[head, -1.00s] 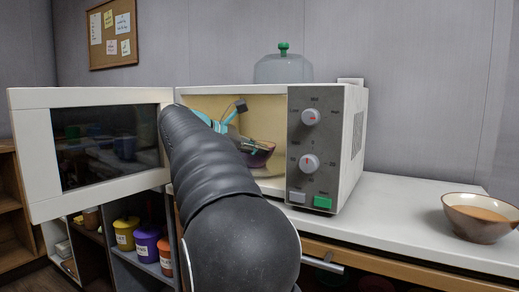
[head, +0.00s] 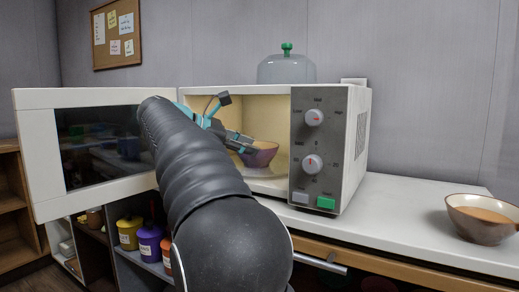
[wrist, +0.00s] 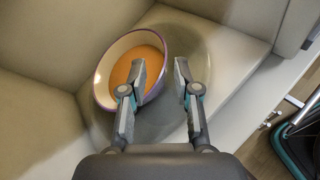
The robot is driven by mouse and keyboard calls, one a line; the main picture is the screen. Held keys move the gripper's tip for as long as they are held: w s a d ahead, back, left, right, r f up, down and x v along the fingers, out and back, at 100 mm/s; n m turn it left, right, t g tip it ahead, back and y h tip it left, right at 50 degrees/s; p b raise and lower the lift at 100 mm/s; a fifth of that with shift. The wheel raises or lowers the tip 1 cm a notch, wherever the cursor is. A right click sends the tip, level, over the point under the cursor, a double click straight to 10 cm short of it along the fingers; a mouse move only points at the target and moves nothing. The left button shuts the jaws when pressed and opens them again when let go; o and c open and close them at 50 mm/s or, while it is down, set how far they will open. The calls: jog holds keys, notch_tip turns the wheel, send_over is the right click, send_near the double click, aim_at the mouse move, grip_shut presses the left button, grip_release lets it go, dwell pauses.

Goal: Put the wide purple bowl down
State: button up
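The wide purple bowl (head: 264,156) stands inside the open microwave (head: 330,190). In the wrist view the bowl (wrist: 103,85) has a purple rim, a pale inside and orange-brown contents. It rests on the round glass plate (wrist: 200,60), toward its left side. My gripper (wrist: 162,72) is open at the bowl's right rim. One finger is over the inside of the bowl and the other is outside the rim, with a gap between them. In the head view my gripper (head: 245,142) is in the microwave at the bowl, and my arm hides part of the opening.
The microwave door (head: 100,150) stands open to the left. The control panel side bounds the opening on the right. A brown bowl (head: 484,217) with orange-brown contents stands on the white counter (head: 395,210) at right. A glass dome (head: 287,68) sits on top of the microwave.

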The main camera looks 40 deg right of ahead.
jog(key=v, duration=0.7)
jog(key=shift+s, duration=0.1)
